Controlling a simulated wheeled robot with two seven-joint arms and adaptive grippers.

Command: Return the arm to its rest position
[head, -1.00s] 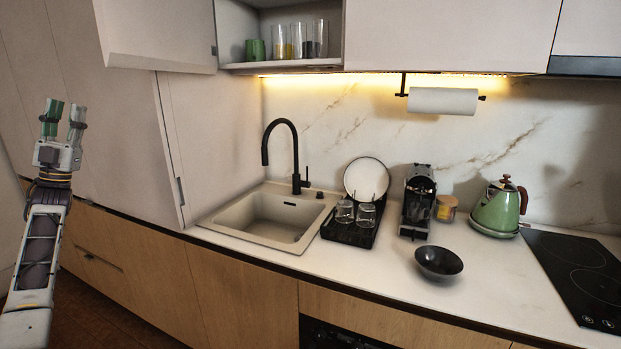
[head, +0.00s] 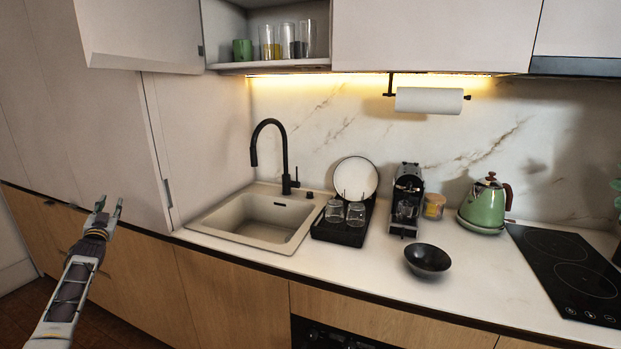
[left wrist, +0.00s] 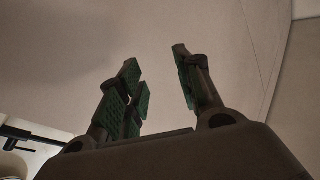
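My left gripper (head: 109,208) is at the left of the head view, in front of the tall cabinet panels and the wooden lower fronts. Its fingers point up, spread apart, with nothing between them. In the left wrist view the two fingers with green pads (left wrist: 156,75) stand apart with an empty gap before a plain pale surface. My left arm (head: 70,290) comes up from the bottom left corner. I do not see my right gripper in either view.
An upper cabinet door (head: 140,40) stands open above left. The counter holds a sink (head: 215,219), a dish rack (head: 341,233), a coffee machine (head: 406,205), a black bowl (head: 428,259), a green kettle (head: 484,206) and a cooktop (head: 565,262). Something green is cut off at the right edge.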

